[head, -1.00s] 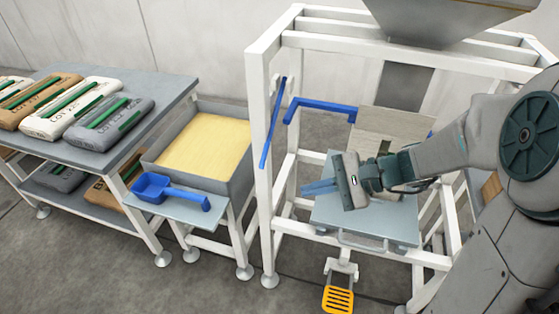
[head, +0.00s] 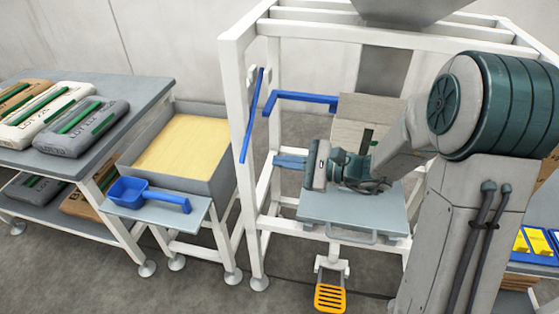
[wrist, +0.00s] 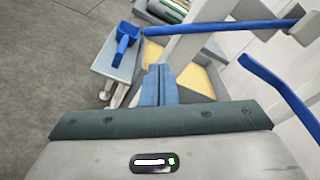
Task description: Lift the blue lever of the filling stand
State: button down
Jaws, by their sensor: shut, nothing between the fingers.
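The filling stand (head: 232,75) is a white frame. Its blue lever (head: 253,112) slants down along the left front post, lower end toward the front. In the wrist view the lever (wrist: 235,25) crosses the top, beyond the fingertips. My gripper (head: 277,161) is shut and empty, pointing left above the stand's grey platform. Its blue fingers are pressed together in the wrist view (wrist: 159,70). The fingertips are to the right of the lever's lower end and appear apart from it. The exact depth gap is hard to tell.
A second blue bar (head: 300,97) reaches across inside the stand, above my gripper. A grey plate (head: 350,207) lies below it, with a yellow pedal (head: 330,298) lower. Left are a bin of yellow material (head: 185,145), a blue scoop (head: 130,191) and a bag table (head: 150,88).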

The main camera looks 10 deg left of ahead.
jog(key=w+a, duration=0.1)
jog(key=a, duration=0.6)
jog(key=shift+a+f, duration=0.3)
jog(key=shift+f, duration=0.15)
jog(key=shift+r, duration=0.15)
